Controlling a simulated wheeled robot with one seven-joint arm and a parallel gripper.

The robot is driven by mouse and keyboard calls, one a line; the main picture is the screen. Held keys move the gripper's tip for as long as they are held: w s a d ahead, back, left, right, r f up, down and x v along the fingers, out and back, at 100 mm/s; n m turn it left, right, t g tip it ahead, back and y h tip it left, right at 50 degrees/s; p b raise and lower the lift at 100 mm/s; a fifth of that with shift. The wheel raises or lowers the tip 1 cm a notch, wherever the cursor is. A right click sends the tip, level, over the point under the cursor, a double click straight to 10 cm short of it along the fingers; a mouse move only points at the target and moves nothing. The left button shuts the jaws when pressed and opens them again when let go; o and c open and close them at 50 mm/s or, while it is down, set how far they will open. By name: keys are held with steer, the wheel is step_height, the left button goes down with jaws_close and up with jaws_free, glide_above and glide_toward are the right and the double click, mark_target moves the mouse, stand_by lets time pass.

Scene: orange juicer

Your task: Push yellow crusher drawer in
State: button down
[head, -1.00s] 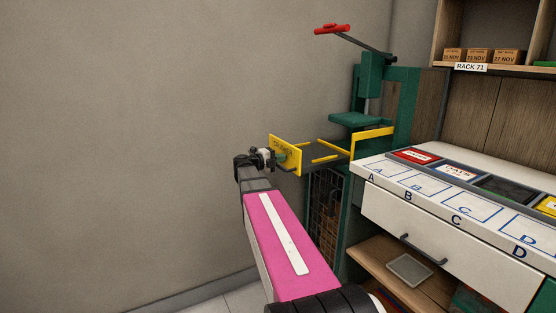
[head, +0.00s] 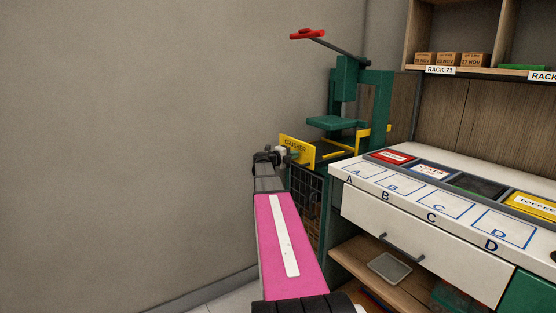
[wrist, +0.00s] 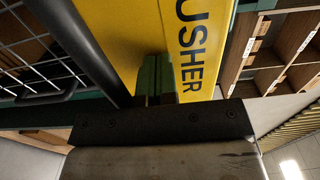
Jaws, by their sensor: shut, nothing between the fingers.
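The yellow crusher drawer (head: 298,150) has a front plate lettered "CRUSHER" and yellow side rails. In the head view it sticks out a short way from the green crusher press (head: 345,95). The plate also fills the upper middle of the wrist view (wrist: 195,45), with "USHER" readable. My gripper (wrist: 155,80) is shut and empty, its green fingers at the front face of the plate. It looks to be touching the plate. In the head view my gripper (head: 284,152) is small and partly hidden by my wrist.
A white counter (head: 405,205) with marked squares A to D stands right of the press. A red-handled lever (head: 308,34) is above the press. A wire mesh panel (head: 307,190) is below the drawer. A bare wall (head: 130,130) lies to the left.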

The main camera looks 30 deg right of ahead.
steer(key=d, duration=0.8)
steer(key=shift+w+d, duration=0.15)
steer(key=shift+w, duration=0.25)
steer(key=shift+d+r, duration=0.1)
